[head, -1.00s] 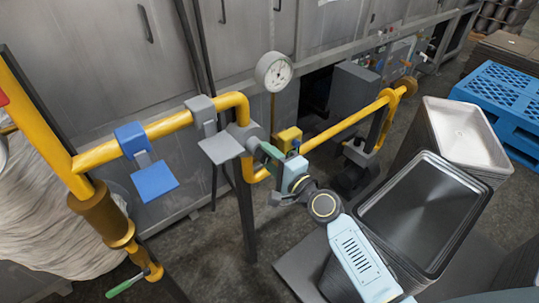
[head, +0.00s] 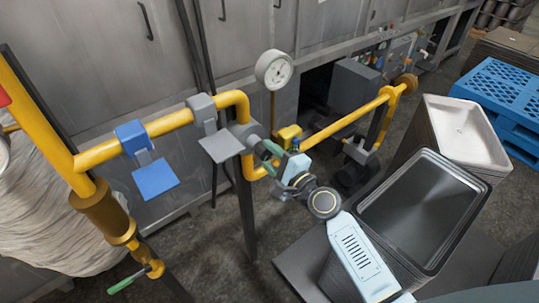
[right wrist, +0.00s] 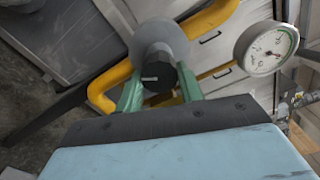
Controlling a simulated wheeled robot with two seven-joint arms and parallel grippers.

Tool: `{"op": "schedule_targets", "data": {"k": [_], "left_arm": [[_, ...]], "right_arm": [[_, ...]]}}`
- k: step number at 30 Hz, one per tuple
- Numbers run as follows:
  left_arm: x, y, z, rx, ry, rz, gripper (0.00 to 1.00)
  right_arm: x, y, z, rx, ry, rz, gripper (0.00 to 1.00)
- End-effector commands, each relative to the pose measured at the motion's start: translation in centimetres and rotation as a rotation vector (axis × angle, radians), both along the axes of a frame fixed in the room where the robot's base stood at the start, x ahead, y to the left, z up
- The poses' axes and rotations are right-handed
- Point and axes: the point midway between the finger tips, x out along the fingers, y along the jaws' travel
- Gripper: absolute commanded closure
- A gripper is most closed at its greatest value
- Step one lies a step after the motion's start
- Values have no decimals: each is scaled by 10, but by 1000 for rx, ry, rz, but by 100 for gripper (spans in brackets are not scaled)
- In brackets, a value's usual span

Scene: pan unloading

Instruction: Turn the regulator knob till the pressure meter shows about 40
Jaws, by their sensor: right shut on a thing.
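The regulator knob (right wrist: 157,76) is black with a white mark and sits on the grey regulator body, shown best in the right wrist view. My right gripper (right wrist: 160,88) has its green fingers on both sides of the knob and is shut on it. In the head view my right gripper (head: 270,155) reaches the regulator (head: 247,135) from the right; its fingers hide much of the knob there. The round white pressure meter (head: 274,70) stands above the pipe and also shows in the right wrist view (right wrist: 267,47). Its reading is too small to make out. My left gripper is out of view.
A yellow pipe (head: 100,153) runs past the regulator, with a blue plate (head: 155,179) and a grey plate (head: 221,145) hanging from it. Stacked dark trays (head: 425,215) stand at the right. A green-handled valve (head: 126,283) is at lower left.

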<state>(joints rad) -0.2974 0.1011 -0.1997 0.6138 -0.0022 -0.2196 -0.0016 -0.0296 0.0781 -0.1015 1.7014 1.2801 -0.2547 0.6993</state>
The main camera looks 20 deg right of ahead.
Motion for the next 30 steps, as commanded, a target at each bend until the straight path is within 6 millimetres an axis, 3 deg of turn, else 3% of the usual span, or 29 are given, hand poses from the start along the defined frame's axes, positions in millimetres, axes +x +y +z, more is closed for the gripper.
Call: {"op": "schedule_targets", "data": {"k": [1,2,6,14,19,30], "left_arm": [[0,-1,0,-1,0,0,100],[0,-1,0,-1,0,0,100],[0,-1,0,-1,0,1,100],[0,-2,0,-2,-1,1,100],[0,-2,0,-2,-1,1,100],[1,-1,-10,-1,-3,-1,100]], "right_arm": [[0,-1,0,-1,-2,-3,86],[0,-1,0,-1,-2,-3,59],[0,-1,0,-1,-1,-2,41],[0,0,0,-2,0,-1,41],[-11,-5,-1,-3,0,-2,41],[-84,-31,-3,-4,2,1,41]]}}
